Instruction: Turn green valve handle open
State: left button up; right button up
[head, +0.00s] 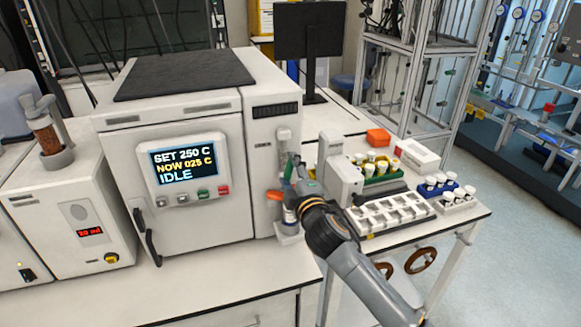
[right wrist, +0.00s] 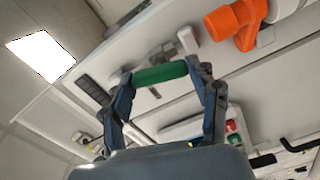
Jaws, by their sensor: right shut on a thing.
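The green valve handle (right wrist: 160,74) is a short green bar between the two fingertips of my right gripper (right wrist: 163,78) in the right wrist view. Both fingers touch it, one at each end, and the gripper is shut on it. In the head view a small part of the green handle (head: 288,168) shows at the right front side of the white reactor unit (head: 185,160). My right gripper (head: 297,172) reaches it from the lower right, and my arm hides part of the valve. My left gripper is not in view.
An orange handle (head: 274,195) sits just below the green one; it is also in the right wrist view (right wrist: 237,24). A white device (head: 340,168), a rack of tubes (head: 384,181) and a white tray (head: 410,222) stand close right of my arm. The bench front is clear.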

jog(key=shift+n+p, duration=0.55)
jog(key=shift+n, duration=0.95)
jog(key=o, duration=1.1)
jog(key=shift+f, duration=0.1)
jog(key=shift+o, duration=0.2)
jog(key=shift+s, duration=0.15)
jog(key=v, duration=1.1)
jog(key=shift+s, duration=0.35)
jog(key=shift+w+d, duration=0.1)
jog(key=shift+d, duration=0.05)
